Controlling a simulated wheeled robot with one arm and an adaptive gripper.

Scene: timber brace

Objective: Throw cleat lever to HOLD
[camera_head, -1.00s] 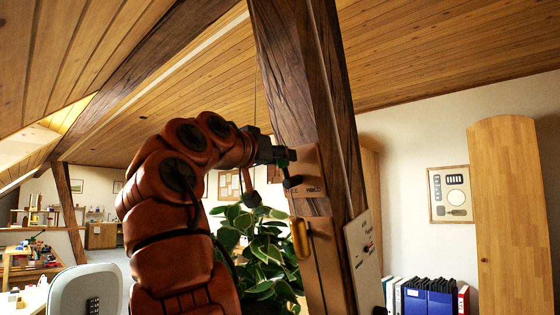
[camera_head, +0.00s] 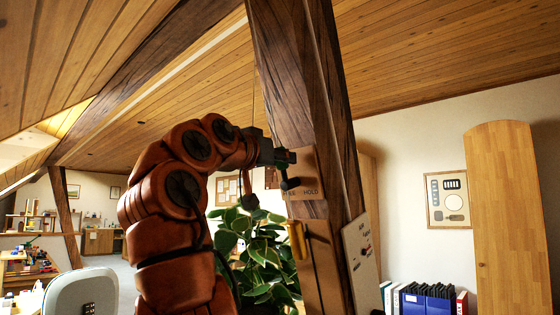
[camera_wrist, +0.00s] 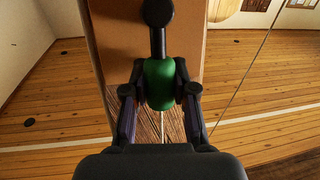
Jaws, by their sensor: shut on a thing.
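The cleat lever is a black rod with a green grip (camera_wrist: 159,84), running up in the wrist view to a round black pivot (camera_wrist: 157,12). My gripper (camera_wrist: 160,88) is shut on the green grip, one finger on each side. In the head view my gripper (camera_head: 281,157) is at the wooden label board (camera_head: 308,172) on the timber post. The black pivot (camera_head: 290,184) sits low on the board, with the grip above it. The word HOLD shows right of the pivot; the label to its left is partly hidden.
The dark timber post (camera_head: 290,90) rises behind the board. A yellow handle (camera_head: 297,240) hangs on it below the board, and a white panel (camera_head: 358,255) is at its lower right. A leafy plant (camera_head: 255,250) stands close below my arm.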

